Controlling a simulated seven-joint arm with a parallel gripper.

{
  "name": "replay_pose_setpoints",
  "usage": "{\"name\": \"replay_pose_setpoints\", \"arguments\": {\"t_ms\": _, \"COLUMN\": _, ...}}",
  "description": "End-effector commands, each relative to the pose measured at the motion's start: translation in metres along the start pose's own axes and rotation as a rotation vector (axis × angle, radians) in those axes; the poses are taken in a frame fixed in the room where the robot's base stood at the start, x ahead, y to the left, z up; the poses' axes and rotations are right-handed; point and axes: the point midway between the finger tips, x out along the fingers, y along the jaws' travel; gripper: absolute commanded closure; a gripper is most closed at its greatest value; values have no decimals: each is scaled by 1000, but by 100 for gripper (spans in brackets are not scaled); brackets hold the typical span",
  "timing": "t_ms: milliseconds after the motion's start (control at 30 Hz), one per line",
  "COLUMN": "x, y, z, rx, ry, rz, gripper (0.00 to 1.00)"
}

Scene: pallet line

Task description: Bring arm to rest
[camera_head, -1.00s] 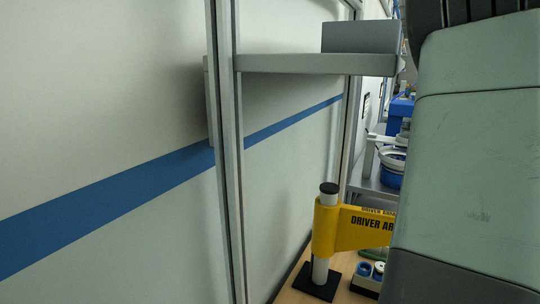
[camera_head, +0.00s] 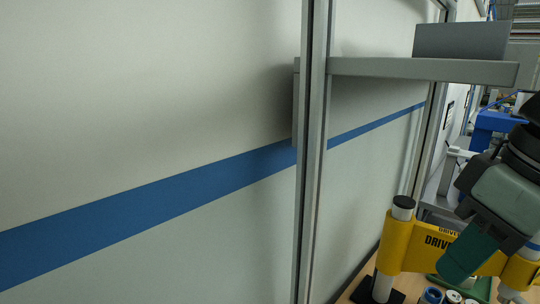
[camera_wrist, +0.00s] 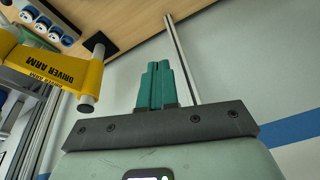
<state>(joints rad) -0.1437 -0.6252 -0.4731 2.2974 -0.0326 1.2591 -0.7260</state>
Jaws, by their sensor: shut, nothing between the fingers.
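My gripper (camera_wrist: 157,68) is shut and empty. Its two teal fingers stand side by side, touching, in the middle of the wrist view, with the pale wall and wooden table edge behind them. In the head view my gripper (camera_head: 453,272) is at the lower right, pointing down and left. There it overlaps the yellow driver arm in the picture; I cannot tell the gap between them.
The yellow driver arm (camera_head: 398,242) stands on the wooden table, also seen in the wrist view (camera_wrist: 60,72). Small round parts (camera_head: 432,295) sit near it. A grey shelf (camera_head: 420,69) carries a grey box (camera_head: 462,40). A metal post (camera_head: 312,150) runs along the wall.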

Motion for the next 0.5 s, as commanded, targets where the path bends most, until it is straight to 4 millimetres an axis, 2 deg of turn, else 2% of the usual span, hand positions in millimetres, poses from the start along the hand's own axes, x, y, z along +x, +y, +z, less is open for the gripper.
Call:
{"name": "replay_pose_setpoints", "arguments": {"t_ms": 33, "x": 1, "y": -13, "z": -3, "rx": 36, "ry": 37, "rz": -19, "gripper": 100}}
{"name": "replay_pose_setpoints", "arguments": {"t_ms": 300, "x": 11, "y": -77, "z": -20, "rx": 328, "ry": 177, "rz": -109, "gripper": 100}}
{"name": "replay_pose_setpoints", "arguments": {"t_ms": 367, "x": 17, "y": -81, "z": -27, "rx": 381, "ry": 194, "rz": -50, "gripper": 100}}
{"name": "replay_pose_setpoints", "arguments": {"t_ms": 500, "x": 28, "y": -72, "z": -42, "rx": 395, "ry": 211, "rz": 119, "gripper": 100}}
